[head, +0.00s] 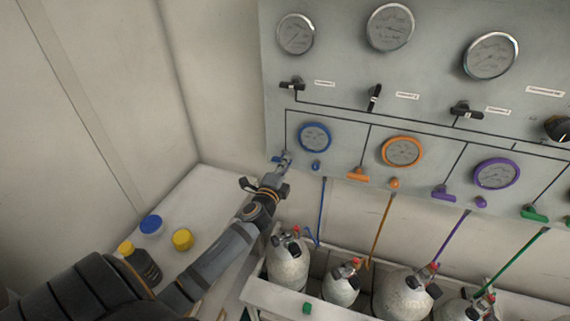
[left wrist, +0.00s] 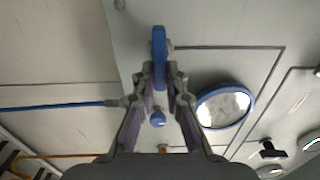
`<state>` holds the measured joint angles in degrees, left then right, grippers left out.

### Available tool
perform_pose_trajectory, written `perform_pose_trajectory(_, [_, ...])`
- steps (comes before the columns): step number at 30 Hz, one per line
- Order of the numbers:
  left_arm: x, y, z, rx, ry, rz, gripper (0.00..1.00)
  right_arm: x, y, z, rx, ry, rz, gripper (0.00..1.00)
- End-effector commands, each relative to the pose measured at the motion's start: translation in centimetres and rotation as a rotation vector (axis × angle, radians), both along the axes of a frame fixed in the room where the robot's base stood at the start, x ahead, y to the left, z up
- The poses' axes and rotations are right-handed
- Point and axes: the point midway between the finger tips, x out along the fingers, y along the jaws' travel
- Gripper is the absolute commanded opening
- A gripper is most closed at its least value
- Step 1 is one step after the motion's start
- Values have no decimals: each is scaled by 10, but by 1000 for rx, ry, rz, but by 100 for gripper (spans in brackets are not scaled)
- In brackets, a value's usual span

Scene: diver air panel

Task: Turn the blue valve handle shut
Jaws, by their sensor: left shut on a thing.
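The blue valve handle (left wrist: 159,60) shows in the left wrist view between the two fingers of my left gripper (left wrist: 160,78), which is shut on it. In the head view my left gripper (head: 284,160) reaches the handle at the lower left of the blue-rimmed gauge (head: 314,137), and a small blue end of the handle (head: 276,159) shows beside the fingers. A blue knob (head: 316,166) sits just right of the gripper. The gripper hides most of the handle in the head view. My right gripper is in neither view.
Orange (head: 358,174), purple (head: 443,192) and green (head: 534,213) handles line the panel to the right. Several gas cylinders (head: 289,262) stand in a white rack below. A white counter (head: 205,190) at left holds a dark bottle (head: 142,264) and blue and yellow lids.

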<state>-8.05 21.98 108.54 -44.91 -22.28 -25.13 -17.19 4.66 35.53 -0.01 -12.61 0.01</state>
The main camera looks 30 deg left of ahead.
Motion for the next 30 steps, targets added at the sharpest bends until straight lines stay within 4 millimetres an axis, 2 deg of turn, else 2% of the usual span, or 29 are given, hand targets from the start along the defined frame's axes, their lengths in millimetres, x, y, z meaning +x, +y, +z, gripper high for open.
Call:
perform_pose_trajectory(13, [0, 0, -2, 8, 5, 1, 0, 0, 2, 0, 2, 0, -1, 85])
perform_pose_trajectory(14, [0, 0, -2, 8, 5, 1, 15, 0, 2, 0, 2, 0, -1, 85])
perform_pose_trajectory(18, [0, 0, -2, 8, 4, 0, 34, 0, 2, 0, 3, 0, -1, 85])
perform_pose_trajectory(26, [0, 0, -1, 8, 3, 0, 34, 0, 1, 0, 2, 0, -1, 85])
perform_pose_trajectory(30, [-11, -3, -2, 8, 5, -1, 34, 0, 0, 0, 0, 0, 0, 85])
